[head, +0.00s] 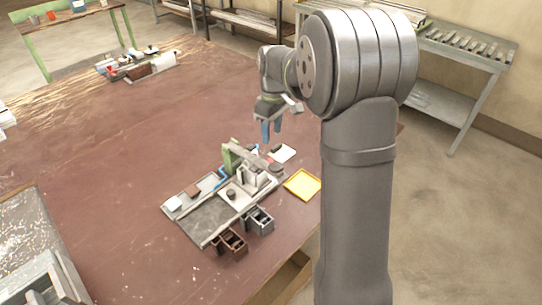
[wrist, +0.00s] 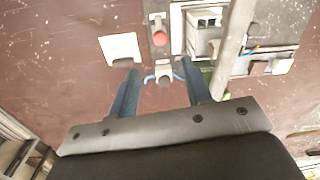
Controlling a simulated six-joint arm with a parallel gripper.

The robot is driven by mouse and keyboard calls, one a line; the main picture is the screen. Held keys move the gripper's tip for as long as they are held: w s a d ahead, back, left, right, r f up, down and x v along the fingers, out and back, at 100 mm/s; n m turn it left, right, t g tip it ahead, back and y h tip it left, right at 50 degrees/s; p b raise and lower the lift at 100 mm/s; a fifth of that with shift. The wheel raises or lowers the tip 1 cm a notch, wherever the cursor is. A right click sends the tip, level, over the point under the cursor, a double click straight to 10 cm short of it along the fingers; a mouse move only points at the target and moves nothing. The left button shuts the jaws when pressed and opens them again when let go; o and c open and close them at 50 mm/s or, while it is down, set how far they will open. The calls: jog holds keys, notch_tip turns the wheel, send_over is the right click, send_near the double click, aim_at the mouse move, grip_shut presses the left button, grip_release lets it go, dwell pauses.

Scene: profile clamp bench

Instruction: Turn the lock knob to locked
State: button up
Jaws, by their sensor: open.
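My gripper (head: 271,136) is open and empty above the far end of the clamp fixture (head: 213,225). Its blue fingers (wrist: 160,67) are spread apart in the wrist view. A dark round knob (wrist: 165,81) with blue tubing beside it shows between the fingers. A red round knob or button (wrist: 160,38) sits on a dark strip beyond the fingertips. Another small dark knob (wrist: 253,28) is at upper right, and one (head: 231,194) shows on the fixture's light plate in the head view. I cannot tell which is the lock knob or read any lock mark.
A green post with a grey bar (head: 240,155) rises over the fixture. A yellow tray (head: 302,185) and a white card (head: 283,153) lie beside it. Brown (head: 232,242) and grey (head: 260,220) bins stand at its front. Much of the red-brown table (head: 110,150) to the left is clear.

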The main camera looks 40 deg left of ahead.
aim_at(271, 160)
jog(key=f, duration=1)
jog(key=shift+s+f, duration=0.25)
grip_shut()
